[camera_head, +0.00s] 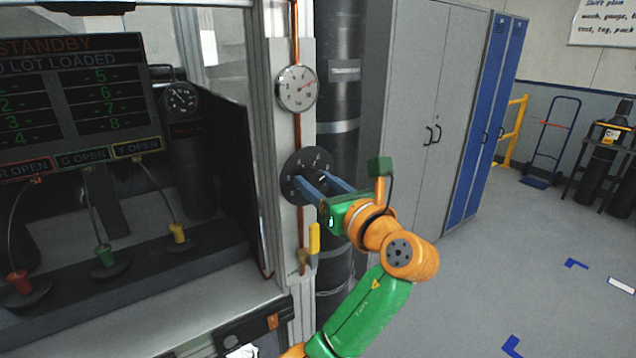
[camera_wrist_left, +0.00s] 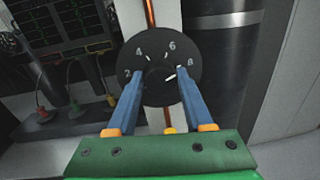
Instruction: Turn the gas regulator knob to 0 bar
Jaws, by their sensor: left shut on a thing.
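The gas regulator (camera_head: 311,165) is a black round dial on the pale upright panel. In the left wrist view its dial (camera_wrist_left: 160,50) shows white numbers 2, 4, 6 and 8. A white pointer mark on the black knob (camera_wrist_left: 160,77) in its middle points toward the 8. My left gripper (camera_head: 318,180) reaches the dial from the right, with its blue fingers on either side of the knob. It is shut on the knob, whose sides are partly hidden by the fingers. My right gripper is out of view.
A yellow valve handle (camera_head: 314,238) is on the pipe just below my gripper. A dark gas cylinder (camera_head: 338,120) stands behind the panel. A machine with a screen (camera_head: 72,90) is at left. Grey cabinets (camera_head: 425,120) stand at the back; the floor at right is open.

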